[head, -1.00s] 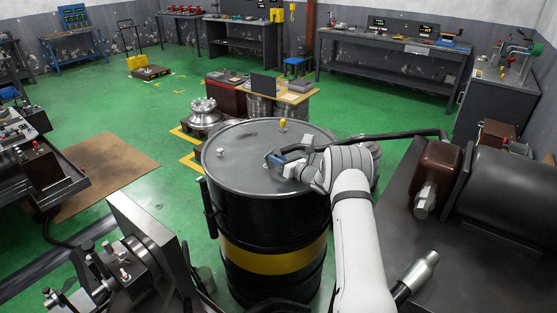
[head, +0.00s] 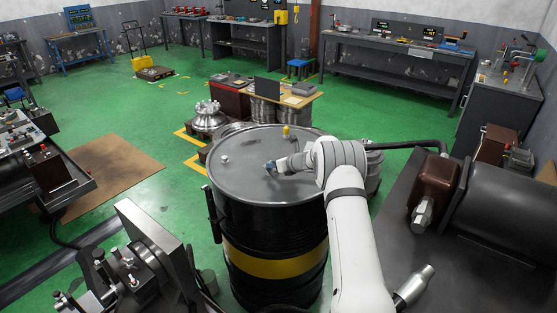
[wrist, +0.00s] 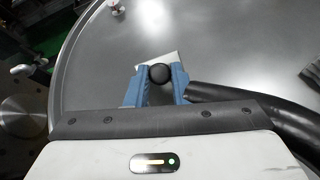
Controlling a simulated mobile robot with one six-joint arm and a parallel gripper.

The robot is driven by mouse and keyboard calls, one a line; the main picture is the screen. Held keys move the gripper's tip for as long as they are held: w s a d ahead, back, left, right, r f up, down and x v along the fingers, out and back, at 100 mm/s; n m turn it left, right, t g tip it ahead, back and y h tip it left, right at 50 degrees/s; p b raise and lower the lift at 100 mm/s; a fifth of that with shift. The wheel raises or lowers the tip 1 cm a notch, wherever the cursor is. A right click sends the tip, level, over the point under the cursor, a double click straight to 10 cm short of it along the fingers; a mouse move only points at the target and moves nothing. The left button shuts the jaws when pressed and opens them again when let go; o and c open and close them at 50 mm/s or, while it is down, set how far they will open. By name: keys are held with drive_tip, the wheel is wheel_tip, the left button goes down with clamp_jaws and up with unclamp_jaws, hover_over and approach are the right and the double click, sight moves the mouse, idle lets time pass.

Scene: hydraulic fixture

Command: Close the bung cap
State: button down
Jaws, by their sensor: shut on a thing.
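The black drum (head: 270,215) with a yellow band stands upright in the middle of the head view, with its grey lid (head: 245,178) on top. My gripper (head: 270,168) is low over the lid's middle. In the wrist view its blue fingers (wrist: 159,82) are shut around a round black knob (wrist: 159,73), with a pale flat piece behind it. I cannot tell for sure that this knob is the bung cap, or whether it touches the lid. A small metal fitting (head: 224,158) sits at the lid's left side and a yellow fitting (head: 286,132) near its far rim.
A dark machine with a big cylinder (head: 505,200) stands close on the right. A metal fixture (head: 140,260) is close at the lower left. A pallet with a laptop (head: 262,90) stands behind the drum. Green floor is open beyond the left side.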

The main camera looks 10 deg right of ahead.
sight(274, 174)
drive_tip(key=w+a+g+h+p, duration=0.1)
drive_tip(key=g+h+p, duration=0.1)
drive_tip(key=p, duration=0.1)
drive_tip(key=shift+w+a, duration=0.1)
drive_tip(key=shift+w, duration=0.05)
drive_tip(key=shift+w+a+f+g+h+b, duration=0.35)
drive_tip(key=shift+f+g+h, duration=0.1)
drive_tip(key=shift+g+h, duration=0.45)
drive_tip(key=shift+w+a+f+g+h+b, duration=0.2)
drive_tip(key=shift+f+g+h+b, duration=0.05)
drive_tip(key=shift+g+h+b, duration=0.35)
drive_tip(key=c, duration=1.3)
unclamp_jaws()
drive_tip(key=shift+o, duration=0.2)
drive_tip(key=b+v, duration=0.2)
drive_tip(key=v, duration=0.5)
drive_tip(key=shift+r, duration=0.3)
drive_tip(key=shift+s+d, duration=0.1)
